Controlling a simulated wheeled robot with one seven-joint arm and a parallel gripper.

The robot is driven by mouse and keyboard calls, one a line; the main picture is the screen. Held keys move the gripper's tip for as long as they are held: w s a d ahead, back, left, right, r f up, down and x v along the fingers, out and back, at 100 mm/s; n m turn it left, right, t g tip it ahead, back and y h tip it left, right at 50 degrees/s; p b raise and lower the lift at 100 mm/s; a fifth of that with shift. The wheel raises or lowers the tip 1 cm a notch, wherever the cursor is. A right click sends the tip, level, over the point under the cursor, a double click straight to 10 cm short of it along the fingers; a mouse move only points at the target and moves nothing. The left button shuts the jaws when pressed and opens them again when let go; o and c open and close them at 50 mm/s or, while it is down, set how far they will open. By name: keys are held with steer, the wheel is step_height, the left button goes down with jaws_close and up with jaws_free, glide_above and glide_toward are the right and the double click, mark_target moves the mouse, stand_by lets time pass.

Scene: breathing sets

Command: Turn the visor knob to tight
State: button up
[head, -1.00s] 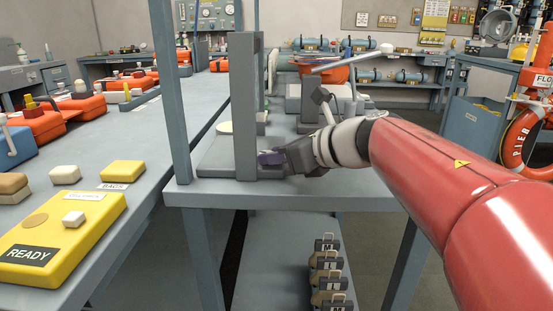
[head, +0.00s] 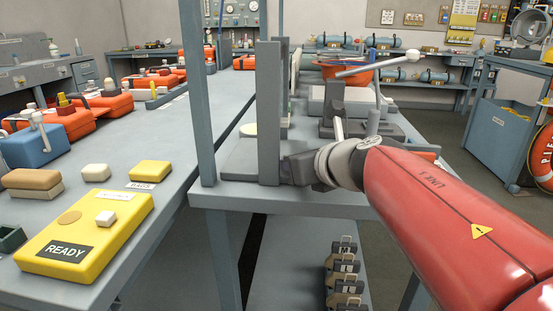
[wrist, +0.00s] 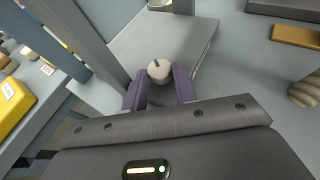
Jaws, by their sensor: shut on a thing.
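A pale round knob (wrist: 159,72) with a dark mark line on its face shows between my fingertips in the wrist view. I take it as the visor knob. My gripper (wrist: 160,84) is shut on it, with one purple finger on each side. In the head view my gripper's dark body (head: 302,168) reaches in from the right to a grey upright post (head: 269,115) on the bench. The fingertips and the knob are hidden there. No tight or loose label is readable.
The post stands on a grey base plate (head: 235,160) at the bench corner, close to a blue-grey frame upright (head: 198,90). A clamp-like stand with a long lever (head: 365,70) is just behind my wrist. A yellow READY box (head: 85,235) lies on the left bench.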

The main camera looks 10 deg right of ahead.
steer(key=o, duration=0.7)
steer(key=shift+f+b, duration=0.1)
steer(key=shift+b, duration=0.25)
